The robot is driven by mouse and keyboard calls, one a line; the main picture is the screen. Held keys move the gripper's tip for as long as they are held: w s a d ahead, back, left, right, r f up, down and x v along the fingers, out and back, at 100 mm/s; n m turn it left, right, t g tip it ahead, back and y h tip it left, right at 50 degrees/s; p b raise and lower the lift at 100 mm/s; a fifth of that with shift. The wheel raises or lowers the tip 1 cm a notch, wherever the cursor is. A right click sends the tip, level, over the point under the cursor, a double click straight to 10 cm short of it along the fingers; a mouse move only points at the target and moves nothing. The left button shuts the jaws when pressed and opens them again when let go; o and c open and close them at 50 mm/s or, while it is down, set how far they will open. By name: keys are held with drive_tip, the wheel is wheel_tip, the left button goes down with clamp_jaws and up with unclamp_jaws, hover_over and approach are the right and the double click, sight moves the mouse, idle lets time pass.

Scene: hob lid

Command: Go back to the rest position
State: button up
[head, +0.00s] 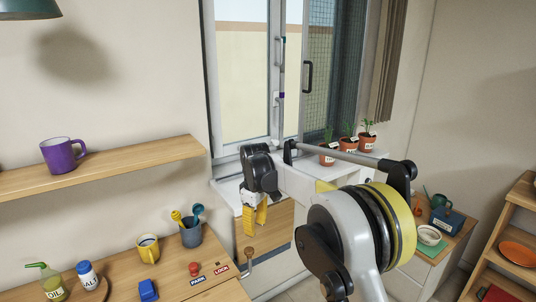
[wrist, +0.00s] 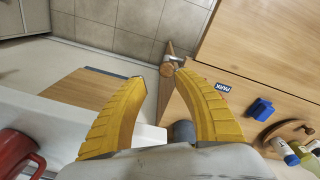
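My gripper (head: 256,220) hangs near the middle of the head view with its yellow fingers pointing down. It is in front of a wooden panel below the window sill. In the wrist view its two yellow fingers (wrist: 161,76) stand apart, with a clear gap between the tips and nothing held. A wooden knob (head: 248,252) shows just below the gripper in the head view. In the wrist view a wooden piece (wrist: 167,68) lies beyond the gap; I cannot tell whether the fingers touch it.
A shelf (head: 110,164) with a purple mug is above. Potted plants (head: 348,146) stand by the window. A red mug (wrist: 14,152) is near the left finger.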

drive_tip(key=s+d+r+m+t, duration=0.3)
drive_tip(key=s+d+r+m, duration=0.3)
drive_tip(key=s+d+r, duration=0.9)
drive_tip(key=s+d+f+m+t, duration=0.1)
drive_tip(key=s+d+f+m, duration=0.1)
drive_tip(key=s, duration=0.5)
drive_tip(key=s+d+f+m+t, duration=0.1)
drive_tip(key=s+d+f+m, duration=0.1)
drive_tip(key=s+d, duration=0.2)
drive_tip(key=s+d+f+m+t, duration=0.1)
drive_tip(key=s+d+f+m, duration=0.1)
drive_tip(key=s, duration=0.8)
drive_tip(key=shift+d+f+t, duration=0.25)
drive_tip(key=shift+d+t, duration=0.05)
drive_tip(key=shift+d, duration=0.4)
drive_tip(key=shift+s, duration=0.1)
